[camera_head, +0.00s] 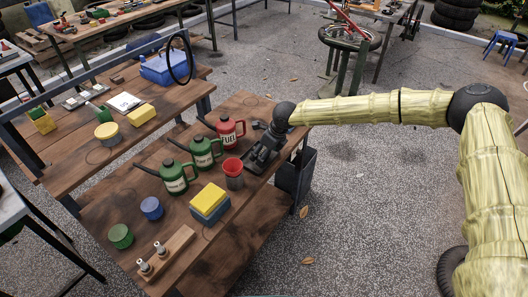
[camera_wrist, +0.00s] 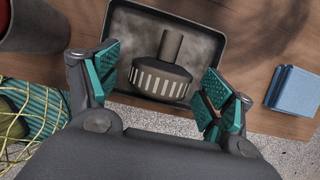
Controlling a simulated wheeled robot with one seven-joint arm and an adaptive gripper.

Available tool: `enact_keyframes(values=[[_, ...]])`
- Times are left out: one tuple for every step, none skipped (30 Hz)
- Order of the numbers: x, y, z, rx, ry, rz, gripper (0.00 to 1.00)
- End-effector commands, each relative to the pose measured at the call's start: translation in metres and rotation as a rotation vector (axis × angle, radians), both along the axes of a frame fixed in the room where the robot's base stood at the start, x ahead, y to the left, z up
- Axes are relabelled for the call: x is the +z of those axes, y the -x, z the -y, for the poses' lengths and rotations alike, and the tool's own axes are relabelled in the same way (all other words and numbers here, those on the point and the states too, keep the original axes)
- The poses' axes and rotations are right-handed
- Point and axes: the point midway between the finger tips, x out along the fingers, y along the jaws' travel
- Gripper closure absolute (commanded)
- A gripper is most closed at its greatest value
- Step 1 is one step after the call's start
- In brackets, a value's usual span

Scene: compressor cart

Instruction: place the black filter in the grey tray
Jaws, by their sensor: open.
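The black filter (camera_wrist: 163,80), a ribbed round body with a pale-striped band and a short stem, lies tilted in the wrist view. It appears to be inside the dark grey tray (camera_wrist: 205,28), toward its near side. My gripper (camera_wrist: 158,74) is open, with one teal-padded finger on each side of the filter and a visible gap to it on both sides. In the head view my gripper (camera_head: 264,150) is low over the tray at the right edge of the wooden bench and mostly hides tray and filter.
A red funnel on a jar (camera_head: 233,172), a red fuel can (camera_head: 230,131) and green cans (camera_head: 205,152) stand left of my gripper. A yellow-and-blue block (camera_head: 209,202) is nearer. A dark bin (camera_head: 297,175) hangs beside the bench. A blue item (camera_wrist: 293,90) lies right in the wrist view.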

Motion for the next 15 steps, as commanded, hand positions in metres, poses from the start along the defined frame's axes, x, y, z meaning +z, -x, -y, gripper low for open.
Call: enact_keyframes(values=[[0.000,0.000,0.000,0.000,0.000,0.000,0.19],[0.000,0.000,0.000,0.000,0.000,0.000,0.19],[0.000,0.000,0.000,0.000,0.000,0.000,0.19],[0.001,0.000,0.000,0.000,0.000,0.000,0.19],[0.002,0.000,0.000,0.000,0.000,0.000,0.19],[0.003,0.000,0.000,0.000,-0.001,0.001,0.19],[0.004,0.000,0.001,0.000,-0.001,0.001,0.19],[0.006,0.001,0.001,0.001,-0.001,0.001,0.19],[0.009,0.001,0.002,0.001,0.000,0.002,0.19],[0.012,0.002,0.003,0.001,0.000,0.002,0.19],[0.016,0.002,0.005,0.000,-0.001,0.002,0.19],[0.021,0.003,0.007,0.000,-0.002,0.003,0.19],[0.025,0.005,0.008,0.000,-0.001,0.002,0.19],[0.029,0.006,0.009,0.000,-0.001,0.002,0.19],[0.036,0.007,0.011,0.000,0.000,0.003,0.19]])
